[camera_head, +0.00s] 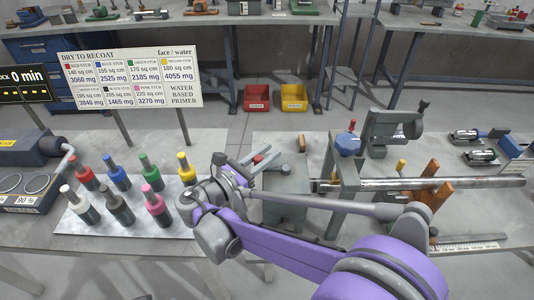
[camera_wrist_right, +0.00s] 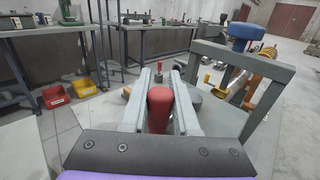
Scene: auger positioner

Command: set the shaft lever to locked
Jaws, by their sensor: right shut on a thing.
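My right gripper (camera_head: 262,165) is at the left end of the shaft machine, its two grey fingers around a red handle. In the right wrist view the red handle (camera_wrist_right: 160,108) stands between the fingers (camera_wrist_right: 160,95), and it looks like a lever grip; its lower end and its pivot are hidden. The long metal shaft (camera_head: 460,183) runs to the right through a grey frame. No lock marking is readable near the handle. My left gripper is not in view.
Several coloured bottles (camera_head: 152,200) stand on the left tray. Red (camera_head: 256,98) and yellow (camera_head: 294,97) bins lie on the floor behind.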

